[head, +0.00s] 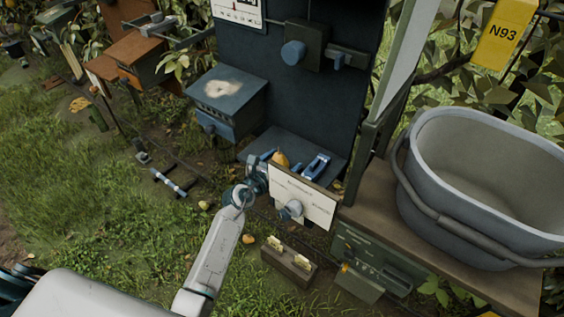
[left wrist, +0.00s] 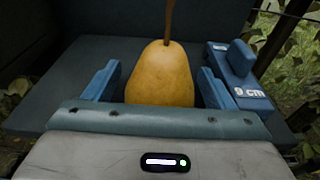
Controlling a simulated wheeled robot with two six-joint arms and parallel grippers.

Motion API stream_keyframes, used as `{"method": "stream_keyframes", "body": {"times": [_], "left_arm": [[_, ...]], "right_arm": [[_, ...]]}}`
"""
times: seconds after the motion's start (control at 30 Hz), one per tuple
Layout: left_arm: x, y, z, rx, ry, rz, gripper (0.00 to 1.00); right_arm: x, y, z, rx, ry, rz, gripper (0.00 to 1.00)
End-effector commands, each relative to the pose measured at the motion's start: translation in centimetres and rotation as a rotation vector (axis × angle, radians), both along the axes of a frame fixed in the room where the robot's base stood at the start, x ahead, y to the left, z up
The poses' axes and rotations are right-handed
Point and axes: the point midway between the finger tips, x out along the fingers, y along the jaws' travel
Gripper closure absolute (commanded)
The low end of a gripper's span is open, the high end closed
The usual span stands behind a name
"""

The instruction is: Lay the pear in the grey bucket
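The yellow pear (head: 281,158) sits upright, stem up, on the dark blue shelf, partly hidden in the head view by a white panel and my gripper. My left gripper (head: 260,172) is at the shelf, beside the pear. In the left wrist view the pear (left wrist: 160,78) stands between the two blue fingers of my left gripper (left wrist: 158,80); they are spread, with small gaps on both sides. The pear's base is hidden behind the gripper body. The grey bucket (head: 417,190) stands on a wooden bench at the right and looks empty. My right gripper is not in view.
A blue block marked "9 cm" (left wrist: 238,85) sits just right of the pear; it also shows in the head view (head: 317,166). The white panel (head: 315,204) fronts the shelf. A green post (head: 375,140) stands between shelf and bucket. Fallen fruit (head: 247,239) lies on the grass.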

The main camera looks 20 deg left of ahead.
Motion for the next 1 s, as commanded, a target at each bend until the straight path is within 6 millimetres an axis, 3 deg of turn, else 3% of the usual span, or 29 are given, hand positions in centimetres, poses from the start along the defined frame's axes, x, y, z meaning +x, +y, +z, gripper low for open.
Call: {"method": "stream_keyframes", "body": {"times": [0.37, 0.8, 1.0], "left_arm": [[-0.3, 0.1, 0.3, 0.0, 0.001, 0.0, 0.22], [-8.4, 3.1, 1.5, 0.003, 0.001, -0.001, 0.22], [-10.7, 3.9, 1.9, 0.001, 0.001, -0.001, 0.22]], "right_arm": [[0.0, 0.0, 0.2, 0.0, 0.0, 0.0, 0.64], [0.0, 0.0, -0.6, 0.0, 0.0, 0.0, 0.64], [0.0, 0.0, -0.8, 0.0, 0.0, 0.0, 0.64]]}}
